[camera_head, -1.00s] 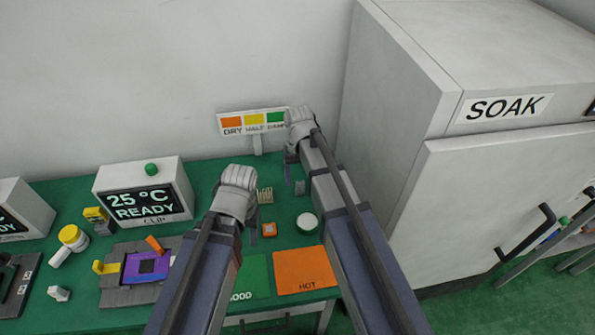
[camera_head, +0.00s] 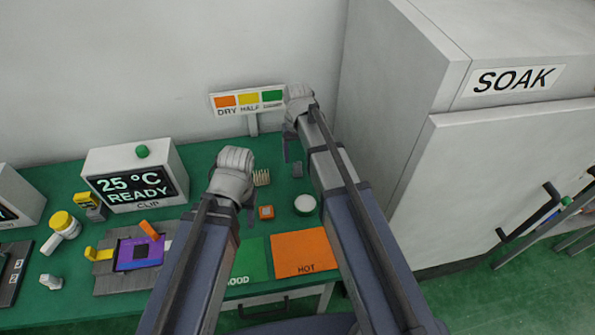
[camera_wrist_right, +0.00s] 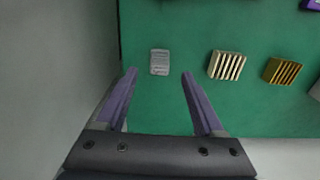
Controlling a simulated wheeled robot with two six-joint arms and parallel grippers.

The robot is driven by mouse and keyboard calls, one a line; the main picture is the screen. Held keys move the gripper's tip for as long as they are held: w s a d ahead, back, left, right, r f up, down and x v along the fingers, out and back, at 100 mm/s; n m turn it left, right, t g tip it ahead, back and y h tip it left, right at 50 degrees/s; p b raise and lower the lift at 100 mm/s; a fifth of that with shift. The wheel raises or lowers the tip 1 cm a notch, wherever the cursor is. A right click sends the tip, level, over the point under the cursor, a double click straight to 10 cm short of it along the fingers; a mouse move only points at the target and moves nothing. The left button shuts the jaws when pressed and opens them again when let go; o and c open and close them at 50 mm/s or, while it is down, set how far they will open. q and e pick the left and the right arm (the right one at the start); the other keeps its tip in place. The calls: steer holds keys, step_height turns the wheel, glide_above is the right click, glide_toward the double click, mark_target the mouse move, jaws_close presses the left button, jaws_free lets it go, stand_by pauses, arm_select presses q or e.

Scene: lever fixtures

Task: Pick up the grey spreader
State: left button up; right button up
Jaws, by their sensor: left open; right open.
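The grey spreader, which I take to be the small flat grey block (camera_head: 297,170), lies on the green table near its back right. In the right wrist view the spreader (camera_wrist_right: 159,62) lies flat just ahead of the fingers, about midway between them, untouched. My right gripper (camera_head: 289,150) is above the table at the back, and in the wrist view this gripper (camera_wrist_right: 159,74) is open and empty. My left gripper (camera_head: 248,208) hangs over the table's middle, left of the spreader, open; its fingers are partly hidden by its own wrist.
A cream ribbed block (camera_wrist_right: 227,65) and a brass ribbed block (camera_wrist_right: 282,71) lie right of the spreader in the wrist view. The SOAK cabinet (camera_head: 480,190) stands close on the right.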

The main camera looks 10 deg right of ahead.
mark_target(298, 163)
arm_select(q)
step_height(298, 163, down, 5)
steer(key=b, duration=0.4)
steer(key=shift+b, duration=0.35)
arm_select(e)
step_height(298, 163, down, 5)
steer(key=shift+w+f, duration=0.1)
arm_select(q)
steer(key=shift+r, duration=0.1)
arm_select(e)
steer(key=shift+c, duration=0.3)
jaws_close()
